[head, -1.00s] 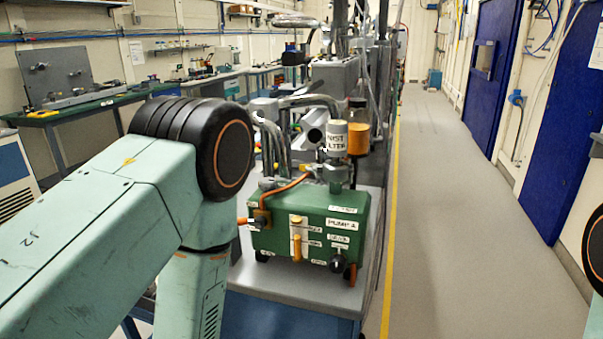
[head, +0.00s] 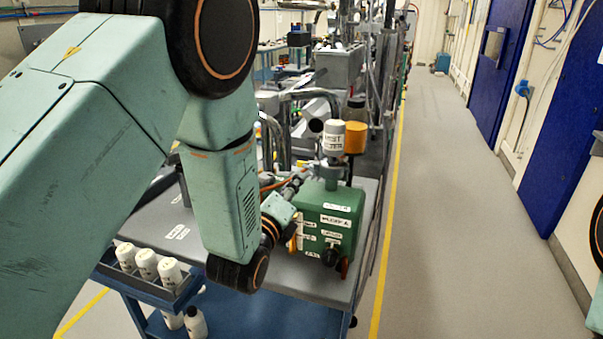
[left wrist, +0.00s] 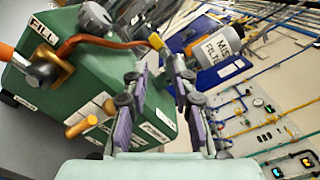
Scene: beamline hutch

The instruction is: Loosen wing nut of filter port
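The green pump box (head: 330,215) stands on the grey cart top, with the white mist filter (head: 334,138) upright on it. In the left wrist view the box (left wrist: 75,85) fills the left and the filter (left wrist: 218,48) is at upper right. A small yellow piece (left wrist: 155,41) shows beside the filter, just beyond my fingertips; it may be the wing nut, but I cannot tell for sure. My left gripper (left wrist: 157,65) is open, its two fingers apart and nothing clearly between them. In the head view my left gripper (head: 300,180) is beside the filter's base, partly hidden.
An amber container (head: 356,138) stands behind the filter. An orange hose (left wrist: 95,42) runs over the box. Orange knobs (left wrist: 80,127) project from its front. A blue tray with white bottles (head: 147,264) is at the cart's left. The aisle at right is clear.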

